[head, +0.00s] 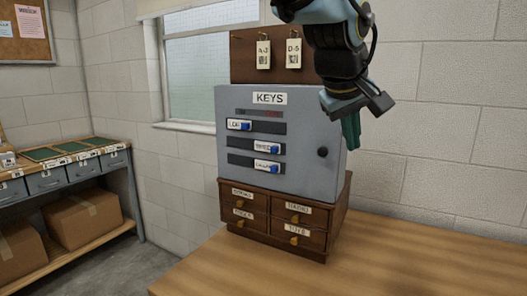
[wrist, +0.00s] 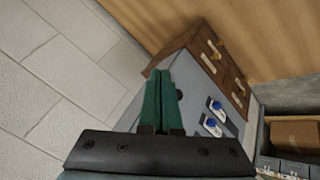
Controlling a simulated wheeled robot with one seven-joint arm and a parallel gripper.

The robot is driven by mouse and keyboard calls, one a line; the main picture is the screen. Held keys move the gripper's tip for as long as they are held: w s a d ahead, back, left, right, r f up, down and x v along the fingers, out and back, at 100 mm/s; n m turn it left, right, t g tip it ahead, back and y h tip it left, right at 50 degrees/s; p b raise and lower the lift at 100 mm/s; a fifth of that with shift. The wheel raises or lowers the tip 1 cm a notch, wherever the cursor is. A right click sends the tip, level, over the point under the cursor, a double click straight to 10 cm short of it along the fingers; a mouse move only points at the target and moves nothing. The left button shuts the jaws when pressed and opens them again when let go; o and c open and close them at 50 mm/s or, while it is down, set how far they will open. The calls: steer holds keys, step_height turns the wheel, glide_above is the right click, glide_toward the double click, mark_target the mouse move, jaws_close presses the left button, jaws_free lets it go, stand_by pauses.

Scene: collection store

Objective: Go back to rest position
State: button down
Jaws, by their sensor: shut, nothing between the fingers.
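My gripper (head: 351,131) has green fingers that hang in front of the wall, at the right edge of the grey key cabinet in the head view. In the wrist view the fingers of my gripper (wrist: 171,76) lie side by side, shut and empty. They overlap part of the cabinet there. The grey KEYS cabinet (head: 228,105) has its door closed, with several slider slots, blue-knobbed labelled sliders and a round dark knob (head: 322,152). It also shows in the wrist view (wrist: 182,62), tilted.
A small wooden drawer chest (head: 273,233) carries the cabinet on the wooden table (head: 390,262). A board with hanging tags (head: 240,62) is behind it. A shelf (head: 118,228) with grey bins and cardboard boxes stands at left. The table's right side is clear.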

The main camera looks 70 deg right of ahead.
steer(key=shift+s+a+r, duration=0.15)
steer(key=shift+a+r, duration=0.05)
steer(key=shift+r, duration=0.05)
steer(key=w+f+n+t, duration=0.1)
steer(key=w+f, duration=0.2)
steer(key=w, duration=1.1)
steer(key=w+a+f+n+t+y, duration=0.1)
steer(key=w+a+f, duration=0.2)
steer(key=w+a, duration=0.5)
steer(key=w+a+f+n+t+y, duration=0.1)
steer(key=w+a+f, duration=0.2)
steer(key=w, duration=1)
steer(key=w+a+f+n+t+y, duration=0.1)
steer(key=w+a+f+n, duration=0.1)
steer(key=w+a, duration=0.6)
steer(key=w+a+f+n+y, duration=0.1)
steer(key=w+a+f, duration=0.2)
steer(key=w+a, duration=0.5)
steer(key=w+a+f+n+y, duration=0.1)
steer(key=w+a+f, duration=0.25)
steer(key=a, duration=0.85)
steer(key=s+a+f+n+y, duration=0.1)
steer(key=s+a+f, duration=0.1)
steer(key=a, duration=0.9)
steer(key=s+a+f+n+y, duration=0.1)
steer(key=a+f, duration=0.3)
steer(key=a, duration=0.8)
steer(key=shift+s+n+g, duration=0.4)
steer(key=shift+s+n, duration=0.3)
